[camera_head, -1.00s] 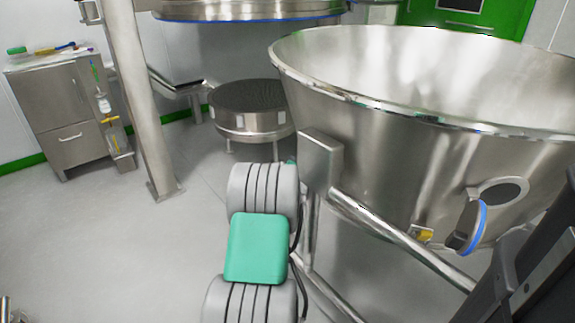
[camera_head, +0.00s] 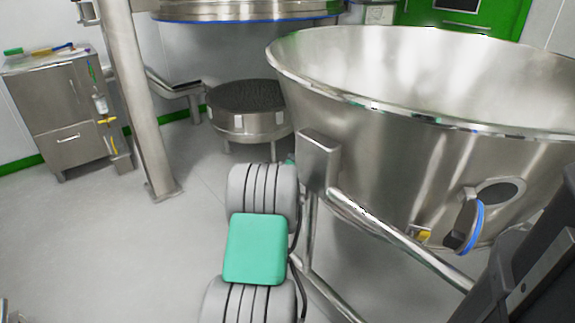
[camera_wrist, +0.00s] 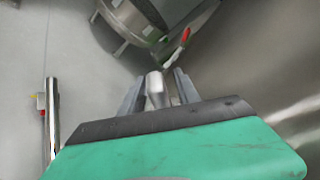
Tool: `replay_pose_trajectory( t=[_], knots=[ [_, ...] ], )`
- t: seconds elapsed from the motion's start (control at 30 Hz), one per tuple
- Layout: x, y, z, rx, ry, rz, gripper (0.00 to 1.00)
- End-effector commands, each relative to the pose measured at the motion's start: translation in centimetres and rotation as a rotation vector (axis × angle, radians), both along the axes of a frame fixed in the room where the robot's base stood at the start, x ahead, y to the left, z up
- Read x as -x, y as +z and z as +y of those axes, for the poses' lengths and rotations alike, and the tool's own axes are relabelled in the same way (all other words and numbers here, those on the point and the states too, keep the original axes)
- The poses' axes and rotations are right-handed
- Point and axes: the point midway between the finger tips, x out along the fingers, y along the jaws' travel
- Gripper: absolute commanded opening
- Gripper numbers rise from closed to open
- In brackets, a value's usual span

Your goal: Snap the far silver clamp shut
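In the wrist view my gripper (camera_wrist: 160,76) has its two grey fingers apart. A silver rounded piece (camera_wrist: 155,90) shows between them; I cannot tell whether it touches either finger. Just beyond the fingertips is a small lever with a red end (camera_wrist: 185,37) and a pale middle, slanting up to the right. I cannot tell whether this lever belongs to the far silver clamp, or whether that clamp is open. In the head view my grey and green arm hides my gripper and this spot.
A large steel bowl (camera_head: 400,150) on a tubular frame (camera_head: 400,240) fills the right side. A low round steel vessel (camera_head: 250,122) with small plates on its side stands behind my arm. A steel post (camera_head: 140,110) and cabinet (camera_head: 65,110) are left. Floor is clear left of my arm.

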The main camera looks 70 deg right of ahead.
Motion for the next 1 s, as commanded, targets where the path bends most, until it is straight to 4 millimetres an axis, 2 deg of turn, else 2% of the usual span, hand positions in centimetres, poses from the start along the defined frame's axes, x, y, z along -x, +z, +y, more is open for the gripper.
replay_pose_trajectory(
  t=[0.17,0.4,0.53,0.83,0.93,1.0],
  knots=[
    [0.2,0.4,0.6,0.0,0.0,0.0,0.38],
    [1.9,1.5,5.0,-0.001,0.0,0.0,0.38],
    [2.5,1.6,6.7,-0.001,0.0,-0.001,0.38],
    [2.7,1.5,7.2,0.0,0.0,0.0,0.37],
    [1.9,1.9,7.5,0.002,0.017,0.021,0.29],
    [-0.4,2.6,8.8,0.001,0.069,0.084,0.23]
  ],
)
